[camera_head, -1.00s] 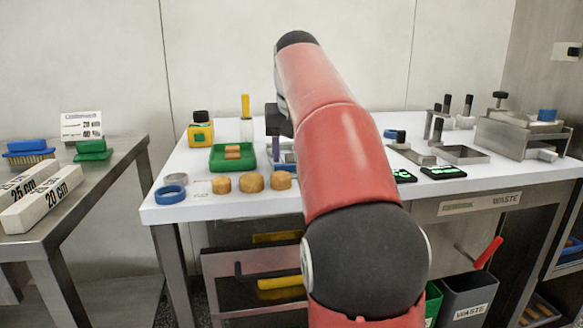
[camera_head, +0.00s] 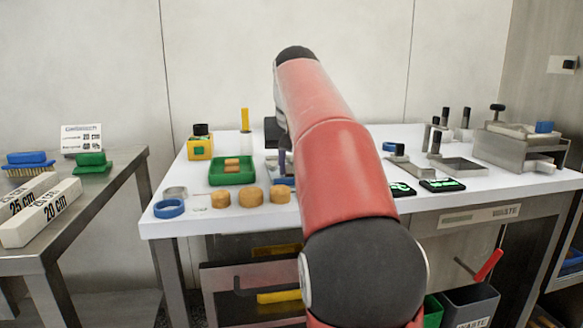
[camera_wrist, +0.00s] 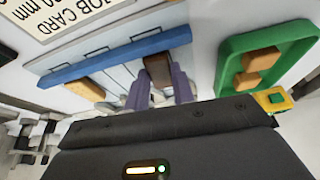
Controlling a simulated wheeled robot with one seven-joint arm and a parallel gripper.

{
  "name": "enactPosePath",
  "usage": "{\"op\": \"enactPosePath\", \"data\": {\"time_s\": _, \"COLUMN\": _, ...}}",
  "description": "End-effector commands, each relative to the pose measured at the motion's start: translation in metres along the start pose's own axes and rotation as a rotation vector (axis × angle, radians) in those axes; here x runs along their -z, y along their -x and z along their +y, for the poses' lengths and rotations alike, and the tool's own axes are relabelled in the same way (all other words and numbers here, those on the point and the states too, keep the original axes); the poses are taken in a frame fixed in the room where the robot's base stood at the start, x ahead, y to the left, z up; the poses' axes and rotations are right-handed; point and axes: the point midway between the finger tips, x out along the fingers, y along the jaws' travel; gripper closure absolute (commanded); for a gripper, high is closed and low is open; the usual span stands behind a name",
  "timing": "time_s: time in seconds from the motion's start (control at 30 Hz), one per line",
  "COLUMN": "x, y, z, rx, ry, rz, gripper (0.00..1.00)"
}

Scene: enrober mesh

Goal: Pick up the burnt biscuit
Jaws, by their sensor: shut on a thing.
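The burnt biscuit (camera_wrist: 159,71), dark brown, sits between the two grey-purple fingers of my gripper (camera_wrist: 159,84) in the wrist view. The fingers are shut on its sides. It is at a pale slatted rack with a blue front bar (camera_wrist: 120,57); I cannot tell whether it still touches the rack. A golden biscuit (camera_wrist: 86,89) lies at the left of this rack. In the head view my arm hides the burnt biscuit and most of the gripper.
A green tray (camera_wrist: 228,60) with two golden-brown pieces stands right of the rack in the wrist view. In the head view, three round biscuits (camera_head: 221,197) and a blue ring (camera_head: 169,209) line the front edge. A yellow box (camera_head: 199,149) stands behind.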

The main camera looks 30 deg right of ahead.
Motion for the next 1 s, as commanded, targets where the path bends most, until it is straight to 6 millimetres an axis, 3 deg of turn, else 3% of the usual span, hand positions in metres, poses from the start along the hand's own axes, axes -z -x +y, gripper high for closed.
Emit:
{"op": "enactPosePath", "data": {"time_s": 0.17, "x": 0.011, "y": 0.025, "z": 0.000, "rx": 0.000, "ry": -0.001, "rz": 0.003, "gripper": 0.88}}
{"op": "enactPosePath", "data": {"time_s": 0.4, "x": 0.032, "y": 0.075, "z": 0.000, "rx": -0.001, "ry": -0.001, "rz": 0.003, "gripper": 0.88}}
{"op": "enactPosePath", "data": {"time_s": 1.0, "x": 0.036, "y": 0.087, "z": 0.000, "rx": 0.000, "ry": 0.000, "rz": -0.001, "gripper": 0.88}}
